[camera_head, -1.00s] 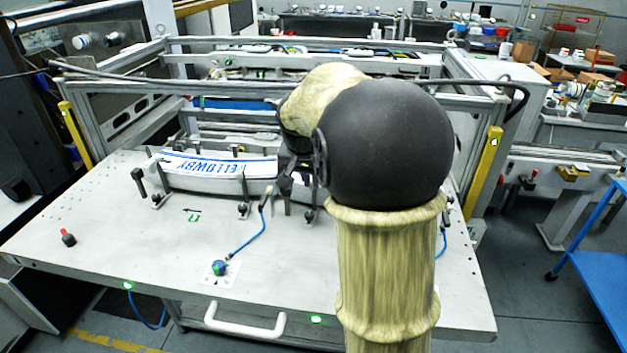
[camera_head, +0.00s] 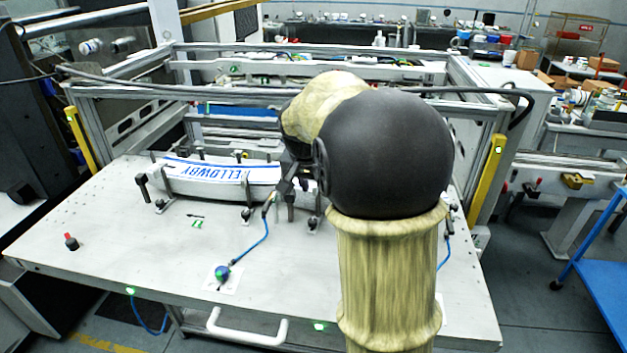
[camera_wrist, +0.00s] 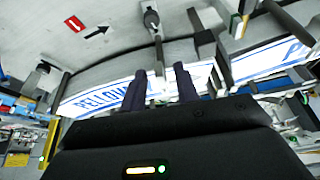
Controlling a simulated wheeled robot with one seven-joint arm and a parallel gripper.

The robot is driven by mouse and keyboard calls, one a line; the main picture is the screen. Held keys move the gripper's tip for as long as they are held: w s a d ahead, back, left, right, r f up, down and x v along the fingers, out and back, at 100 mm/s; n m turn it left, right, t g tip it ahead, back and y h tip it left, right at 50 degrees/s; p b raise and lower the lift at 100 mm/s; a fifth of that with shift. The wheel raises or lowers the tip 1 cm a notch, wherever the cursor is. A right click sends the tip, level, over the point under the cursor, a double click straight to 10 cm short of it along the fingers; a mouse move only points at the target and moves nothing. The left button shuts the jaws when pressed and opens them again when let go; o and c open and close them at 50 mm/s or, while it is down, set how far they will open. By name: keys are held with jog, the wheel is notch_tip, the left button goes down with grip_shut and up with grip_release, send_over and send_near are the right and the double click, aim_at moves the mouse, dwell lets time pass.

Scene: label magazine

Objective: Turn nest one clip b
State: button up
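The nest (camera_head: 178,189) is a long pale fixture on the table, bearing a white label strip (camera_head: 200,170) with blue lettering. Several dark clips stand along its front edge, among them a left one (camera_head: 160,203), a middle one (camera_head: 247,213) and a right one (camera_head: 313,224). I cannot tell which is clip b. My gripper (camera_head: 288,190) is at the nest's right part, partly hidden by my arm. In the wrist view its two dark fingers (camera_wrist: 159,70) are apart, over the label strip's edge. A clip (camera_wrist: 152,20) shows ahead of the gap; contact is not visible.
A red-and-black knob (camera_head: 71,242) stands at left. Yellow posts (camera_head: 487,178) and a metal frame enclose the table. The front left tabletop is mostly clear.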

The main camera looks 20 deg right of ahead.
jog(key=b+v, duration=0.2)
jog(key=v, duration=1.5)
jog(key=shift+s+r, duration=0.15)
jog(key=shift+s, duration=0.05)
jog(key=shift+a, duration=0.1)
